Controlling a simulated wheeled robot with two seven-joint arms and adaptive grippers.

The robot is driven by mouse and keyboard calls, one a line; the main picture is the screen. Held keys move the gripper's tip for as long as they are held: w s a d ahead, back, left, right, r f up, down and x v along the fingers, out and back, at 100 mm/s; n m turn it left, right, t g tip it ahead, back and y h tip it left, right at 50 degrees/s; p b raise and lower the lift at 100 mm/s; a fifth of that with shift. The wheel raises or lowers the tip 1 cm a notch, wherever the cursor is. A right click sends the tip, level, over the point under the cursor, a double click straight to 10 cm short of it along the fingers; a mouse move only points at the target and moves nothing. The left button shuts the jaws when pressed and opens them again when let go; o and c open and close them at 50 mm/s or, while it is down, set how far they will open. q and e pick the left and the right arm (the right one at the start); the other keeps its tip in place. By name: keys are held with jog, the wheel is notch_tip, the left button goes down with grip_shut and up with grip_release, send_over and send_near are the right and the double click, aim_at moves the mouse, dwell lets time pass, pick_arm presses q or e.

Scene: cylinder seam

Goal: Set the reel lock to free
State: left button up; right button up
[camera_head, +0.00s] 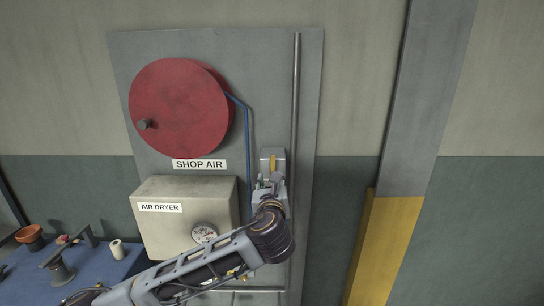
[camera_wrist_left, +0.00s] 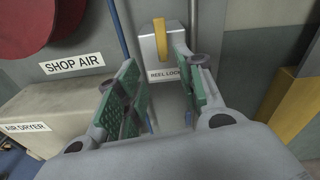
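The reel lock (camera_head: 266,155) is a small grey box on the wall panel with a yellow upright lever (camera_head: 273,162). In the left wrist view the box (camera_wrist_left: 175,52) carries a REEL LOCK label (camera_wrist_left: 164,75), partly covered by a finger, and the yellow lever (camera_wrist_left: 160,38) stands upright on its front. My left gripper (camera_wrist_left: 160,90) is open and empty, its green-padded fingers apart just below and in front of the box. In the head view my left gripper (camera_head: 270,185) reaches up under the box. My right gripper is in neither view.
A red hose reel (camera_head: 180,108) with a knob hangs left of the lock. A blue hose (camera_head: 247,130) and a thin vertical pipe (camera_head: 296,130) flank the lock. The air dryer (camera_head: 165,190) protrudes lower left. A grey-yellow column (camera_head: 385,240) stands right.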

aim_at(273, 156)
pick_arm(q)
jog(key=shift+m+t, duration=0.5)
jog(key=shift+m, duration=0.4)
jog(key=s+r, duration=0.1)
jog(key=r, duration=0.1)
jog(key=s+r, duration=0.2)
jog(key=shift+s+d+r, duration=0.1)
jog(key=shift+s+d, duration=0.1)
jog(key=shift+s, duration=0.1)
jog(key=shift+w, duration=0.2)
jog(key=shift+w+p, duration=1.7)
jog(key=shift+w, duration=5)
jog(key=shift+c, duration=0.4)
grip_shut()
